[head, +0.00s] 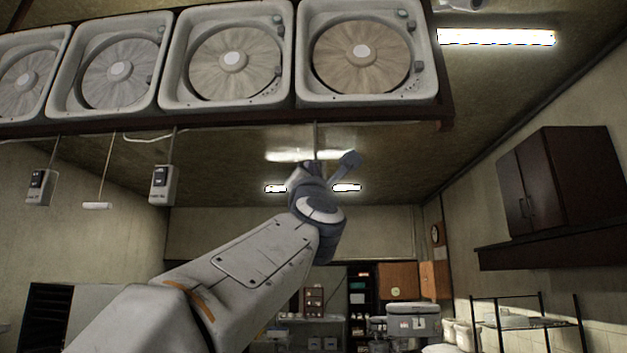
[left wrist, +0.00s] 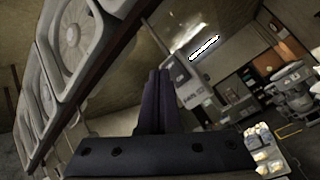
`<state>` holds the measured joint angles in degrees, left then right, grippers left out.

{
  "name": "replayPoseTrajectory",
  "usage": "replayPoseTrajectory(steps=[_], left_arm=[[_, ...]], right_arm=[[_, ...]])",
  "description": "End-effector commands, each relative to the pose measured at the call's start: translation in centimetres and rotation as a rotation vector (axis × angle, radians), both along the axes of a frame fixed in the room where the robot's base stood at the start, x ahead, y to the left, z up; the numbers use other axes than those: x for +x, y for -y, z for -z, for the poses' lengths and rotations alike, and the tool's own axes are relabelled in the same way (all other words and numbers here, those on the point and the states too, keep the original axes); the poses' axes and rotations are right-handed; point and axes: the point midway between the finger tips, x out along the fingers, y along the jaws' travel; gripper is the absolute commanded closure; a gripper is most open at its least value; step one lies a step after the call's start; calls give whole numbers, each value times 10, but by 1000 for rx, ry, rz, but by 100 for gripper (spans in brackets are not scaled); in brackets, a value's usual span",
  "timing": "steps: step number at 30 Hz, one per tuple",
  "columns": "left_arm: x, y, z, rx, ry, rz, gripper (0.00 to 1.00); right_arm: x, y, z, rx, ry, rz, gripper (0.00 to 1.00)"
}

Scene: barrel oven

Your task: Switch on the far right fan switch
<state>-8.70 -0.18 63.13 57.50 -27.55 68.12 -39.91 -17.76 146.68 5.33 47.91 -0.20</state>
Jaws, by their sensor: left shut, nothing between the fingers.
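The far right fan (head: 365,55) hangs in the overhead rack. A thin stem drops from the rack below it, and its lower end is hidden behind my left gripper (head: 310,174) in the head view. In the left wrist view a grey switch box (left wrist: 183,80) hangs just beyond and to the right of my left gripper's dark fingers (left wrist: 159,73). The fingers are shut with nothing between them. They overlap the box's left edge in the picture; I cannot tell whether they touch it. The switch's position is not readable. My right gripper is not in view.
Two other switch boxes hang at left, one (head: 163,185) nearer the middle and one (head: 40,187) farther left. A white pull handle (head: 97,206) hangs between them. The rack's dark beam (head: 230,116) runs above. A dark wall cabinet (head: 555,185) is at right.

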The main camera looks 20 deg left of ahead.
Motion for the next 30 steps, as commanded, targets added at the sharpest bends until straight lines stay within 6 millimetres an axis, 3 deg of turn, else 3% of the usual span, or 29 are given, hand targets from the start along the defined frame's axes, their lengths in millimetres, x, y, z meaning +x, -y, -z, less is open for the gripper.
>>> replayPoseTrajectory(steps=[10, 26, 30], left_arm=[[-28, 8, -3, -1, 0, 1, 100], [-28, 8, -3, 0, 0, 0, 100], [-21, 19, 11, 46, -35, 9, 100]], right_arm=[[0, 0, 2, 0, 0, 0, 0], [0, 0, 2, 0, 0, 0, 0], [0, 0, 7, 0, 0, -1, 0]])
